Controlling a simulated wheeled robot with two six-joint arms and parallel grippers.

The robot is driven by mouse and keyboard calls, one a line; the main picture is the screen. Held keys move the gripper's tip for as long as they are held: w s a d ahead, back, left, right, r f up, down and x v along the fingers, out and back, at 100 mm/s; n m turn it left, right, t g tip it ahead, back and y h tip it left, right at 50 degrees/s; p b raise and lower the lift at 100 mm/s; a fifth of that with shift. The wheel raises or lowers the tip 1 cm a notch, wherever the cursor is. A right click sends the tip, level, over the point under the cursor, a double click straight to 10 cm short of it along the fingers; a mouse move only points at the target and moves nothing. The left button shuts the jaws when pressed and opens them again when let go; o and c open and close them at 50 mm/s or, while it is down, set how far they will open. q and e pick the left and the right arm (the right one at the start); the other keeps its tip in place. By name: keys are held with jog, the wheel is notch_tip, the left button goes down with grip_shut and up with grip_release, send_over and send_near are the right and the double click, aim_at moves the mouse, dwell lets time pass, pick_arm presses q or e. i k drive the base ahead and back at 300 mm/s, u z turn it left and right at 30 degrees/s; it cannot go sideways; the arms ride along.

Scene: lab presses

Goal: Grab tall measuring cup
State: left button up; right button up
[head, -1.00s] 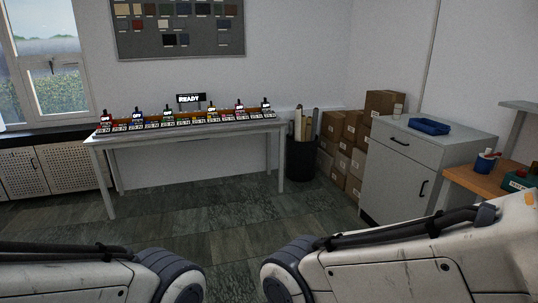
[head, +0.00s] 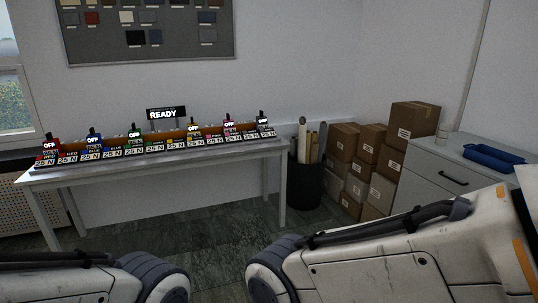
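I cannot make out a clear tall measuring cup. My two arms show along the bottom edge, but neither gripper is in view.
A long table (head: 160,166) at the left holds a row of coloured presses (head: 194,132) and a READY sign (head: 165,113). A dark bin (head: 306,184) with rolls and stacked boxes (head: 372,150) stand by the wall. A blue tray (head: 493,157) lies on the cabinet (head: 455,165). Floor ahead is clear.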

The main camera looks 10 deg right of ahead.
aim_at(442, 139)
jog(key=z, duration=0.15)
jog(key=i, duration=2)
jog(key=z, duration=0.9)
jog(key=i, duration=2)
jog(key=z, duration=1.3)
jog(key=i, duration=1.2)
jog(key=z, duration=0.35)
